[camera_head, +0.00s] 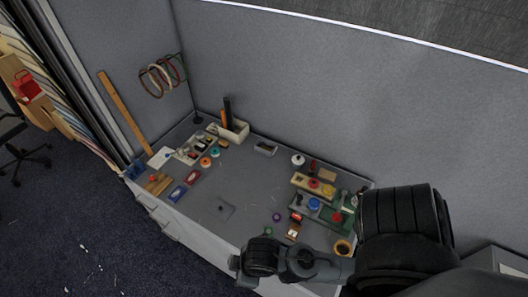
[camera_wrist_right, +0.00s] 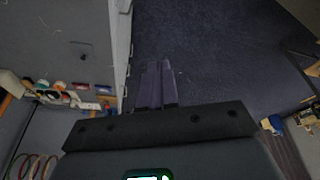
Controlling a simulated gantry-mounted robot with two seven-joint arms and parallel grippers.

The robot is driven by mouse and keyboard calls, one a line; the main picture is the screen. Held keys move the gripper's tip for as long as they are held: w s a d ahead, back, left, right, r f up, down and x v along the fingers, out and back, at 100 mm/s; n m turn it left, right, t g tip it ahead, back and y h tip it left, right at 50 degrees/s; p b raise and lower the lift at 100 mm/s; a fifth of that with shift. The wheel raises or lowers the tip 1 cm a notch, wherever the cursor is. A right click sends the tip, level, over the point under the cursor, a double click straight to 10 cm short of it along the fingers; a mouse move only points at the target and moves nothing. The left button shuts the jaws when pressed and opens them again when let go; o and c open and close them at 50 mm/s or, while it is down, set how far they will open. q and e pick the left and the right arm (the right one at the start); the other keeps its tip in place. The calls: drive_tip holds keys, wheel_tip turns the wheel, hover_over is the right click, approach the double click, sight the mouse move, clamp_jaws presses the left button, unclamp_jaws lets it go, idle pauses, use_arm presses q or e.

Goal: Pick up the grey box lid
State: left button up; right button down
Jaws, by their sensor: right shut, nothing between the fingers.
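A flat grey piece with a small dark knob, which looks like the grey box lid (camera_head: 224,209), lies on the bare front-middle of the table in the head view. It also shows faintly, mostly by its knob, in the right wrist view (camera_wrist_right: 82,54). A small grey open box (camera_head: 265,149) stands near the back panel. My right gripper's fingers (camera_wrist_right: 156,85) are shut and empty, near the table's front edge and apart from the lid. In the head view my right arm comes in at lower right; its fingertips cannot be made out. My left gripper is not in view.
The table (camera_head: 190,219) is clear around the lid. Coloured reels and trays (camera_head: 315,203) crowd its right side. Small containers and blue-red packets (camera_head: 178,193) sit at left. A grey partition (camera_head: 280,80) stands behind, with hanging rings (camera_head: 160,77).

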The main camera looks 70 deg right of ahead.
idle(0.4)
drive_tip(key=c, duration=1)
unclamp_jaws()
